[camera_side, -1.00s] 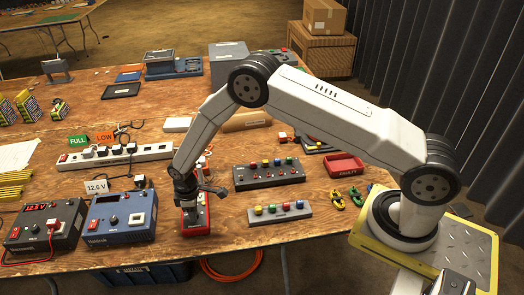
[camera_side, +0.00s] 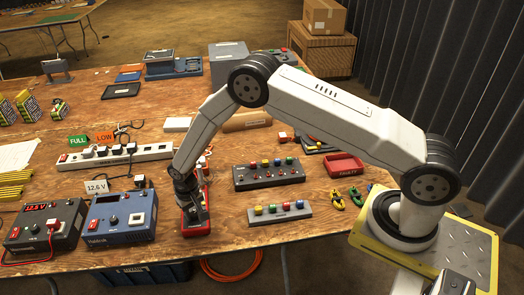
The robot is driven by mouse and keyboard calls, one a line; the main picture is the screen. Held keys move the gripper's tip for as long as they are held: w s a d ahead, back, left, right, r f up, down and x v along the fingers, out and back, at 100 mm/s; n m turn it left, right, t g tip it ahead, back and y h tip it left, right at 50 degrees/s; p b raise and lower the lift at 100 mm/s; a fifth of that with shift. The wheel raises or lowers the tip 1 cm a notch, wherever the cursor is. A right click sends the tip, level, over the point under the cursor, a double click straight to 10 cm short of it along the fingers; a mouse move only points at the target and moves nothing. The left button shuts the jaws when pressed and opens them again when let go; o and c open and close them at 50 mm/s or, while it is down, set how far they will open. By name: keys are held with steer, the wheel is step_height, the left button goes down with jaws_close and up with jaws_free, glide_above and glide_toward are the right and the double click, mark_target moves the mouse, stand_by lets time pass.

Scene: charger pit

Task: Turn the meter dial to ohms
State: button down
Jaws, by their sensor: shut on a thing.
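The meter (camera_side: 197,229) is a red-cased device lying near the front edge of the wooden table, left of centre. My gripper (camera_side: 193,212) points down over the meter's face and is shut on what appears to be its dial. The gripper covers the dial, so its pointer and markings are hidden. The red rim of the meter shows below and to the right of the gripper.
A blue charger (camera_side: 122,218) stands close left of the meter, with a dark charger (camera_side: 45,226) beyond it. A power strip (camera_side: 117,155) lies behind them. Two button panels (camera_side: 269,175) (camera_side: 279,212) lie to the right. A red tray (camera_side: 346,165) is farther right.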

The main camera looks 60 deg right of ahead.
mark_target(194, 214)
steer(key=shift+m, duration=1.7)
steer(key=shift+c, duration=1.8)
jaws_free()
steer(key=shift+r, duration=3.9)
